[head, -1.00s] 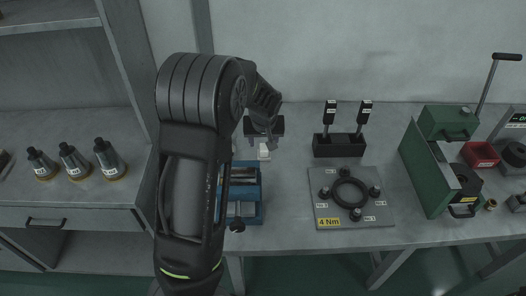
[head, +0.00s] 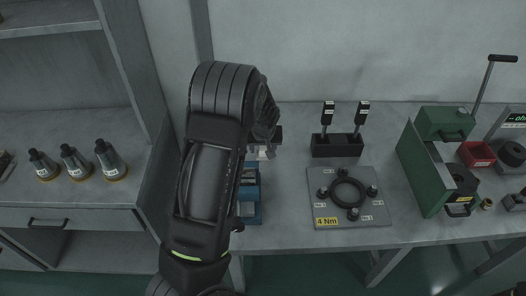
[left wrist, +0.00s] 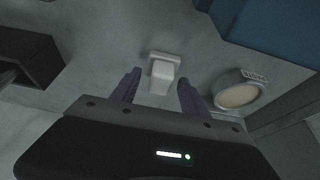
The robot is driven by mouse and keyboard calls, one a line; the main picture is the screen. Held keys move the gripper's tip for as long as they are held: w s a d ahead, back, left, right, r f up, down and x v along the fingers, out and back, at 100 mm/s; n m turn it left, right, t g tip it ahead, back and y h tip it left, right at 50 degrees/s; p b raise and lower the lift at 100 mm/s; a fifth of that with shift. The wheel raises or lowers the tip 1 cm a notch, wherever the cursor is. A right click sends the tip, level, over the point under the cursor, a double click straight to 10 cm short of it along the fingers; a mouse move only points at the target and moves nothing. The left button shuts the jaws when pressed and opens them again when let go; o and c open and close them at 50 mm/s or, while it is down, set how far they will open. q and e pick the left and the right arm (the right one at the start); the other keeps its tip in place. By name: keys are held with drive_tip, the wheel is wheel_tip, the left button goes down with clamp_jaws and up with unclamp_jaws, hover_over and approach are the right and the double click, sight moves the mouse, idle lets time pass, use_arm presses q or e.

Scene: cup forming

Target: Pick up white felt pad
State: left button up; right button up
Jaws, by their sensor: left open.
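A small white piece, which looks like the white felt pad (left wrist: 163,72), stands on the grey table in the left wrist view. It has a wider end and a narrower block-like part. My left gripper (left wrist: 159,80) is open, with one dark finger on either side of the near part of the white piece. I cannot tell whether the fingers touch it. In the head view my left gripper (head: 262,152) is behind the blue vise, and my arm hides much of that area. My right gripper is not in view.
The blue vise (head: 252,208) stands close in front of my left gripper. A round tin (left wrist: 238,94) lies right of the fingers in the wrist view. A black holder (head: 337,146) and a grey plate with a black ring (head: 320,207) stand to the right.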

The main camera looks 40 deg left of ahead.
use_arm(q)
drive_tip(key=shift+c, duration=0.3)
clamp_jaws()
idle(0.6)
